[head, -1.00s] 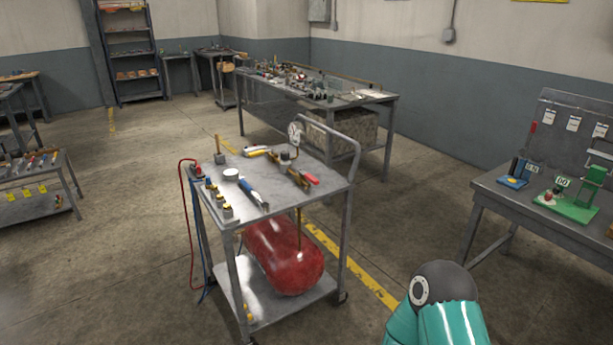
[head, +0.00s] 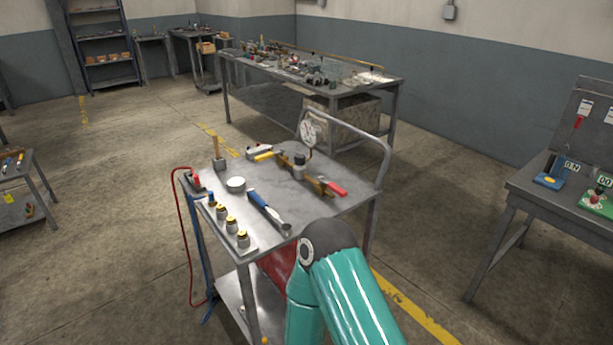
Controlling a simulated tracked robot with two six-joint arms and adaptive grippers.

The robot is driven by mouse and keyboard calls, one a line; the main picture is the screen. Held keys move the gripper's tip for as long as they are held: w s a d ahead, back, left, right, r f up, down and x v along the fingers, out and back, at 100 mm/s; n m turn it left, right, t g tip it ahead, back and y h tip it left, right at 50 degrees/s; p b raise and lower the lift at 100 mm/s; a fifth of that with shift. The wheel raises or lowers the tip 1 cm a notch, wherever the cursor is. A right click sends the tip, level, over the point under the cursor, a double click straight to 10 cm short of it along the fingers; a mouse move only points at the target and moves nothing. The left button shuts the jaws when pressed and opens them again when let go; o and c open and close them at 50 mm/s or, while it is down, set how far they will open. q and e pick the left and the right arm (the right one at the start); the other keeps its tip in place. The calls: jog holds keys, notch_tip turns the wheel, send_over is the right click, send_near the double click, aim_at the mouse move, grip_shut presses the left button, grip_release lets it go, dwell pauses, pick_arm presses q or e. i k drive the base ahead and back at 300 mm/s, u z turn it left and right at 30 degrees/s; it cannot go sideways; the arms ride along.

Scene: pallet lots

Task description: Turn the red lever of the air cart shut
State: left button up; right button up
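The air cart is a grey metal cart (head: 214,228) in the middle of the head view. On its top lies a brass valve line (head: 314,183) with a dark fitting. The red lever (head: 334,188) sticks out from its right end, roughly in line with the pipe. A yellow handle (head: 264,156) is at the other end. A round white gauge (head: 309,132) stands behind. A red tank (head: 277,264) on the lower shelf is partly hidden by my teal arm, at the bottom centre. Neither gripper is in view.
On the cart top are a blue-handled tool (head: 264,208), a white round disc (head: 235,184), a wooden-handled tool (head: 217,150) and several small cylinders on a plate. A cluttered bench (head: 395,82) stands behind, another bench (head: 530,205) at right.

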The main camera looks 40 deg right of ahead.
aim_at(335, 188)
jog(key=z, duration=0.15)
jog(key=i, duration=0.75)
jog(key=z, duration=0.6)
